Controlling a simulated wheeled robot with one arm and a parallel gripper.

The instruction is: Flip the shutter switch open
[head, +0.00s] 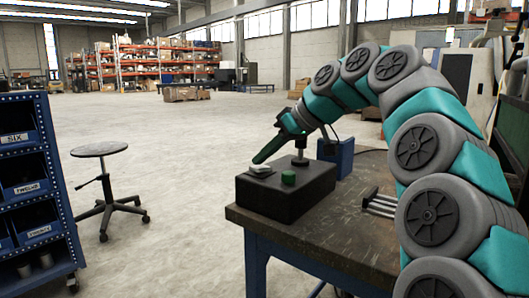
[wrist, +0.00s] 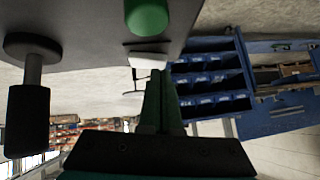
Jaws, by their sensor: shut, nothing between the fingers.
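A dark control box (head: 290,196) sits on the near-left corner of the workbench. A small pale switch (head: 260,170) is at the left end of its top; it also shows as a white piece in the wrist view (wrist: 147,61). My gripper (head: 259,159) has green fingers, shut and empty, with the tips right at the switch. In the wrist view my gripper's fingertips (wrist: 156,74) appear just beside the white piece. I cannot tell whether they touch it.
A green button (head: 288,178) and a black knob on a metal post (head: 299,160) stand on the box near my fingers. A blue block (head: 336,157) is behind, and a metal rack (head: 380,203) lies on the workbench (head: 325,238). A stool (head: 100,150) and blue bin shelf (head: 35,185) are left.

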